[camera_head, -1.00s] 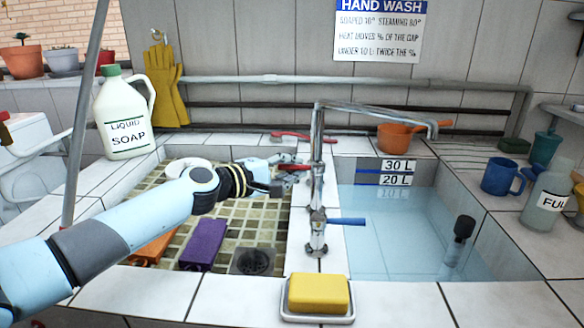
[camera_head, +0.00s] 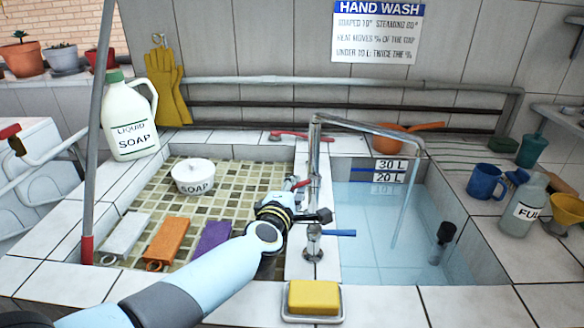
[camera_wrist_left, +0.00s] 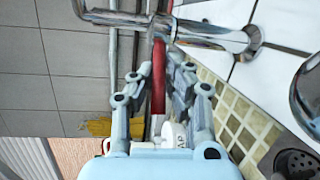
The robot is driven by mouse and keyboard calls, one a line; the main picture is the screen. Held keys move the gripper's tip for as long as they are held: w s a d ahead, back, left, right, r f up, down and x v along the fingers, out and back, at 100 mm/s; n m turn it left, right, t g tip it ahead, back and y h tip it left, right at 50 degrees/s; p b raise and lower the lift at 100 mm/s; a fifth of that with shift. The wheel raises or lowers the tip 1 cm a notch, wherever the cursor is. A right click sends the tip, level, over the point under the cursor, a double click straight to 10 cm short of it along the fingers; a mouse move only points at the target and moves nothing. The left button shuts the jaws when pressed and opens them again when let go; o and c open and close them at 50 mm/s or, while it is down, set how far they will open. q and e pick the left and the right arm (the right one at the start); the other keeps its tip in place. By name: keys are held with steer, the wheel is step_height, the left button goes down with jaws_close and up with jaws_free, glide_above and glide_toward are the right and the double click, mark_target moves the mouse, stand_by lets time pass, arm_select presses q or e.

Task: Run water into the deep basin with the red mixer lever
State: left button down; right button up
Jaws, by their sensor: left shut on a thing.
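The red mixer lever (camera_head: 302,184) sticks out from the chrome mixer column (camera_head: 314,150) between the two basins. My left gripper (camera_head: 296,205) is at the lever, and the left wrist view shows the lever (camera_wrist_left: 158,75) between its fingers (camera_wrist_left: 158,95); it is shut on it. The chrome spout (camera_head: 375,130) points over the deep basin (camera_head: 450,180) on the right. A thin stream of water (camera_head: 405,205) falls from it into the basin's pool. The surface lies just below the 20 L mark (camera_head: 389,178). My right gripper is out of view.
A yellow sponge (camera_head: 314,296) lies on a dish in front. The left basin holds a white soap pot (camera_head: 193,176) and several coloured blocks. A dark upright plug (camera_head: 442,240) stands in the deep basin.

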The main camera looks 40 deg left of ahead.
arm_select(q)
steer(key=shift+d+r+n+g+y+p, duration=0.15)
steer(key=shift+d+n+g+y+p, duration=0.1)
steer(key=shift+n+y, duration=0.3)
steer(key=shift+d+r+n+g+y+p, duration=0.15)
steer(key=shift+d+n+g+y, duration=0.15)
steer(key=shift+y, duration=0.35)
steer(key=shift+n+g+y, duration=0.25)
steer(key=shift+n+y, duration=0.2)
steer(key=shift+y, duration=0.05)
steer(key=shift+s+d+f+n+g+y+b, duration=0.1)
steer(key=shift+d+n+g+y+b, duration=0.2)
steer(key=shift+n+y, duration=0.25)
steer(key=shift+s+d+n+g+y+b, duration=0.1)
steer(key=shift+d+n+g+y, duration=0.05)
steer(key=shift+n+g+y, duration=0.4)
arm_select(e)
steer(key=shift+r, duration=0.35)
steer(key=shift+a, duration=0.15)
arm_select(q)
steer(key=c, duration=1.3)
jaws_free()
steer(key=shift+c, duration=0.2)
steer(key=shift+f, duration=0.15)
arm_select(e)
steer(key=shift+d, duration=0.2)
